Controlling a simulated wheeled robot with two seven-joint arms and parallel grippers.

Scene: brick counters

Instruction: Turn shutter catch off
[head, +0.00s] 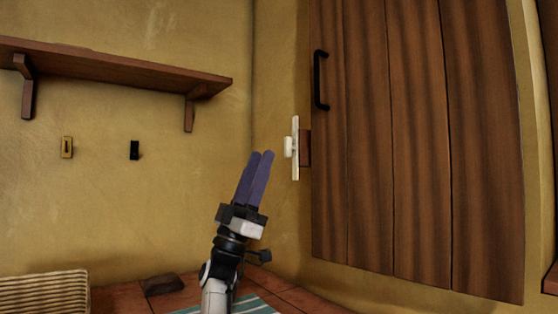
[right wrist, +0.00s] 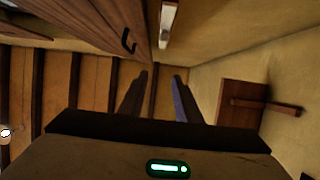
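The shutter catch (head: 289,147) is a small white piece on an upright pale plate, beside the left edge of the brown wooden shutter (head: 420,150). In the right wrist view the catch (right wrist: 167,22) is at the top, beyond the fingertips. My right gripper (head: 261,153) points up, with purple fingers, a little left of and below the catch in the head view. The right wrist view shows a clear gap between the fingers (right wrist: 161,75), with nothing held. The gripper appears apart from the catch. My left gripper is not in view.
The shutter has a black handle (head: 320,80). A wooden shelf (head: 110,65) juts from the left wall, above a brass plate (head: 67,147) and a black fitting (head: 134,150). A wicker basket (head: 45,293) and striped cloth (head: 258,306) lie below.

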